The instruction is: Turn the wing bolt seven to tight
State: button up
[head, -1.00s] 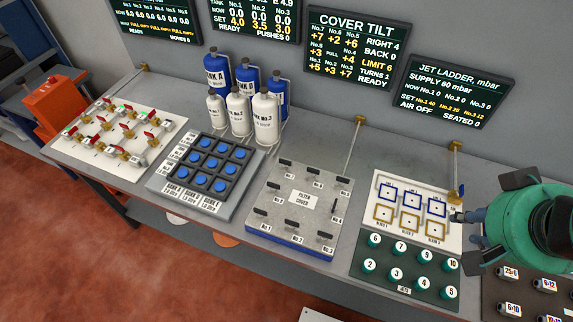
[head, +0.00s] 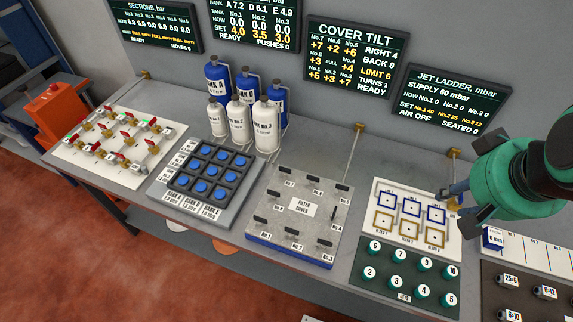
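The filter cover (head: 318,215) is a grey plate on a blue base in the middle of the bench, with dark wing bolts around its edge. Wing bolt seven (head: 288,170) appears to be the one at the cover's far left corner, matching the No.7 place on the cover tilt board; its own label is too small to read surely. My gripper (head: 450,194) is at the right, over the far edge of the white block panel, well apart from the cover. Its fingers are small and partly hidden by the green wrist, so their opening is unclear.
The cover tilt board (head: 356,55) reads +7 at No.7, limit 6, turns 1, ready. White and blue bottles (head: 243,115) stand behind the blue-button pad (head: 205,168). A thin brass-topped post (head: 353,150) rises behind the cover. Green jets (head: 410,275) lie at the right.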

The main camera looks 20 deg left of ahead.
jog(key=w+a+n+g+p, duration=0.15)
jog(key=w+a+n, duration=0.25)
jog(key=w+a, duration=0.45)
jog(key=n+g+p, duration=0.2)
jog(key=n+g, duration=0.2)
jog(key=n, duration=0.8)
send_over(285, 172)
notch_tip(285, 172, down, 21)
jog(key=shift+w+d+r+t, duration=0.15)
jog(key=shift+w+t, duration=0.1)
jog(key=shift+w, duration=0.15)
jog(key=shift+f, duration=0.2)
notch_tip(285, 172, down, 14)
jog(key=shift+r+b, duration=0.25)
jog(key=shift+b, duration=0.2)
grip_shut()
